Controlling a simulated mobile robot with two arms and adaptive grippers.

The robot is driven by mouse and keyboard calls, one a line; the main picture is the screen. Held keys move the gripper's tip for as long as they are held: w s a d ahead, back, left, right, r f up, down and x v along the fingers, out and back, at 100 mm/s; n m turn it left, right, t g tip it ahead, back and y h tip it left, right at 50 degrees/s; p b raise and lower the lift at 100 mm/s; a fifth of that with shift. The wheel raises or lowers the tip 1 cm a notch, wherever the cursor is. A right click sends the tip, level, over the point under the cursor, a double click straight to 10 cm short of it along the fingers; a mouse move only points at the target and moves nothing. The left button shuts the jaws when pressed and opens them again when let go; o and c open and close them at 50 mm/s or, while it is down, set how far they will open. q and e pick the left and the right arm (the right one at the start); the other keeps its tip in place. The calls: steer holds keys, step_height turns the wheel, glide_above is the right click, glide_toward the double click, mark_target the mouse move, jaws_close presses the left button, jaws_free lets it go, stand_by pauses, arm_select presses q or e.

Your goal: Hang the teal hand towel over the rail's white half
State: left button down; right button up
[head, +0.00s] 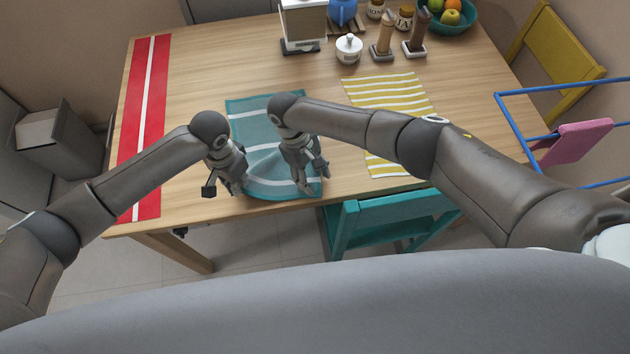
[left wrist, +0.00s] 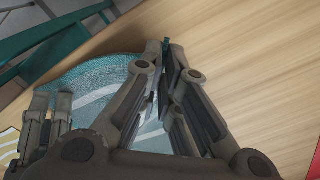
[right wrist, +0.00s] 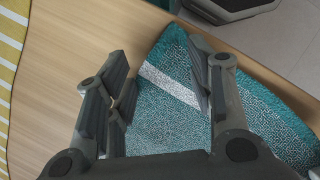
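The teal hand towel (head: 254,128) with white stripes lies on the wooden table near its front edge, its near part rumpled. In the left wrist view the towel (left wrist: 95,75) rises in folds toward my left gripper (left wrist: 165,47). That gripper's fingertips are close together with a strip of teal cloth between them, at the towel's near left corner. My right gripper (head: 312,188) is over the towel's near right part. In the right wrist view its fingers are spread, with the towel (right wrist: 170,110) below and no cloth gripped. The rail (head: 525,92) at the right shows only blue bars; no white half is visible.
A pink cloth (head: 575,140) hangs on the rail. A yellow striped cloth (head: 385,95) lies right of the towel, a red runner (head: 145,110) left. A teal chair (head: 385,218) stands at the front edge. Jars, mills and a fruit bowl (head: 468,22) stand at the back.

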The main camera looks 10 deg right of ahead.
steer(key=shift+s+d+f, duration=0.2)
steer(key=shift+f, duration=0.05)
jaws_close()
steer(key=shift+r, duration=0.1)
steer(key=shift+w+a+r, duration=0.1)
steer(key=shift+r, duration=1.2)
steer(key=shift+w+r, duration=0.1)
steer(key=shift+r, duration=1.15)
